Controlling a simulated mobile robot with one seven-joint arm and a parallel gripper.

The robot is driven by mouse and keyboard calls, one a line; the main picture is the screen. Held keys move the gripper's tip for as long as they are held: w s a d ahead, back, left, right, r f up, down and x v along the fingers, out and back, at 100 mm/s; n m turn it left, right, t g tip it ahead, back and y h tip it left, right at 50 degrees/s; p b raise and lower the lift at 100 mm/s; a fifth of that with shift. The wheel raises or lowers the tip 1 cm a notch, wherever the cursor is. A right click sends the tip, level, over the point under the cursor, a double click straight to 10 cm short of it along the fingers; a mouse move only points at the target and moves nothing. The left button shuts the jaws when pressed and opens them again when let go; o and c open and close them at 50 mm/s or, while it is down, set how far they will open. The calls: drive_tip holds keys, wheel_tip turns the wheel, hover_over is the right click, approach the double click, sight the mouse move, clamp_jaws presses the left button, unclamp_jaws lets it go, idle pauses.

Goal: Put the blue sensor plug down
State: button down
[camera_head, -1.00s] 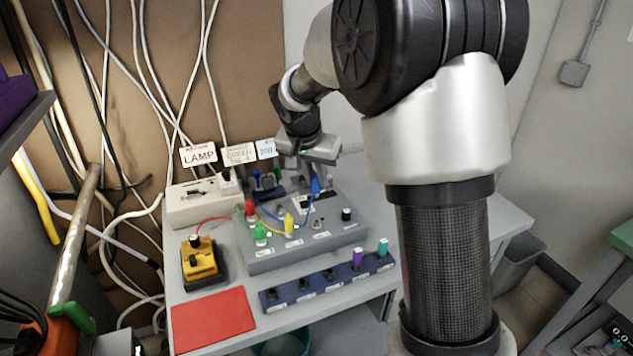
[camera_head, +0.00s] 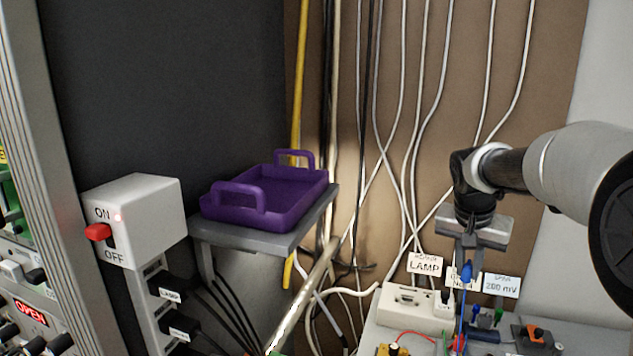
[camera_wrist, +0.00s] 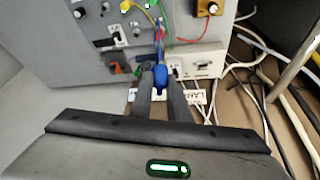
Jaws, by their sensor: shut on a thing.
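The blue sensor plug (camera_head: 466,272) hangs tip-down below my gripper (camera_head: 467,260) in the head view, in front of the label cards. My gripper is shut on it, and a blue lead runs down from it. In the wrist view the blue plug (camera_wrist: 160,76) sits between the two dark fingers of my gripper (camera_wrist: 160,88). The grey console with coloured plugs (camera_wrist: 120,35) shows beyond it; in the head view most of the console is cut off at the bottom.
A purple tray (camera_head: 214,214) stands empty on a grey wall shelf (camera_head: 245,243) at left. A white ON/OFF box (camera_head: 150,210) with a red switch is further left. A white lamp box (camera_head: 400,308) stands below the cards. Loose cables hang along the brown wall.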

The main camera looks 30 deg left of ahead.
drive_tip(key=s+a+r+n+y+p, duration=0.1)
drive_tip(key=s+a+r+n+p, duration=0.2)
drive_tip(key=a+r, duration=0.5)
drive_tip(key=s+a+r+n+y+p, duration=0.1)
drive_tip(key=s+a+r+n+p, duration=0.2)
drive_tip(key=a+r, duration=0.55)
drive_tip(key=s+a+r+n+g+y+p, duration=0.1)
drive_tip(key=s+a+r+n+p, duration=0.2)
drive_tip(key=s+a+r, duration=0.5)
drive_tip(key=s+a+r+n+g+y+p, duration=0.1)
drive_tip(key=s+a+r+n+p, duration=0.25)
drive_tip(key=s+a, duration=0.45)
drive_tip(key=b, duration=0.3)
hover_over(268, 209)
drive_tip(key=s+d, duration=0.1)
drive_tip(key=d, duration=0.1)
drive_tip(key=shift+y, duration=0.3)
wheel_tip(268, 209, down, 10)
drive_tip(key=shift+s+a+r, duration=0.1)
drive_tip(key=shift+a+r, duration=0.05)
drive_tip(key=shift+r, duration=0.1)
drive_tip(key=shift+f, duration=0.45)
drive_tip(key=c, duration=1.7)
unclamp_jaws()
drive_tip(key=shift+r, duration=0.1)
